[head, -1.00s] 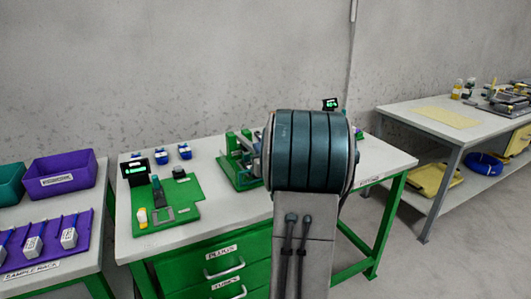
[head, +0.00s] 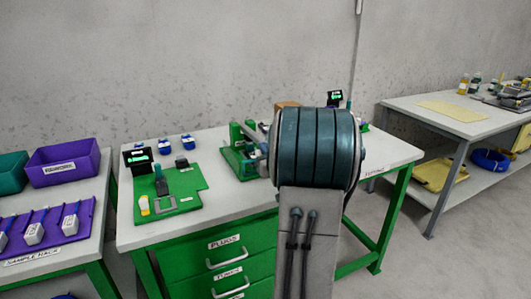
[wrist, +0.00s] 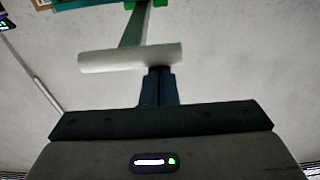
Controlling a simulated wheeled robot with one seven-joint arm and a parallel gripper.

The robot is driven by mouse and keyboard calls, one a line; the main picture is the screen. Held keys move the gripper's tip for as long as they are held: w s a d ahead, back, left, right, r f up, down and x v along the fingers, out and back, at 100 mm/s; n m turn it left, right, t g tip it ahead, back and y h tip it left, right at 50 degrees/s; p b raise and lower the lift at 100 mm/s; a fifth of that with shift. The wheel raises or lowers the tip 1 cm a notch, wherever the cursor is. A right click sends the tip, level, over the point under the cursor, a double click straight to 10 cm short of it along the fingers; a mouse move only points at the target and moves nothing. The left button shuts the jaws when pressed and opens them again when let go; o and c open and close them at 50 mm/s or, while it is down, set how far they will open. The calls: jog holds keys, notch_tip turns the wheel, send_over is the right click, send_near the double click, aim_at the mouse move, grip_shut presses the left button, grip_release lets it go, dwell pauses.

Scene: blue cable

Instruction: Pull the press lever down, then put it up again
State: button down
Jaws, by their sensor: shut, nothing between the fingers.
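The green press (head: 236,154) stands on the workbench in the head view, its right side hidden behind my arm. In the wrist view a lever with a green-grey arm (wrist: 137,25) ends in a pale round crossbar handle (wrist: 120,57). My gripper (wrist: 160,70) has its dark fingers together, with nothing between them. The fingertips are at the lower edge of the handle, right of its middle; I cannot tell whether they touch it. My arm hides the gripper in the head view.
On the workbench (head: 200,218), a green board (head: 190,183) with a small display (head: 137,157) lies left of the press, with several blue items behind it. A purple bin (head: 63,163) is on the left table. Another display (head: 334,98) shows behind my arm.

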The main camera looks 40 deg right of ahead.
jog(key=shift+f+b, duration=0.3)
jog(key=shift+f, duration=0.05)
jog(key=shift+r, duration=0.15)
jog(key=r+p, duration=0.1)
jog(key=r, duration=0.1)
jog(key=w+r+p, duration=0.1)
jog(key=r+p, duration=0.1)
jog(key=r, duration=0.1)
jog(key=f+v, duration=0.1)
jog(key=v, duration=0.9)
jog(key=shift+d+f+b, duration=0.15)
jog(key=shift+f+b, duration=0.05)
jog(key=shift+b, duration=0.1)
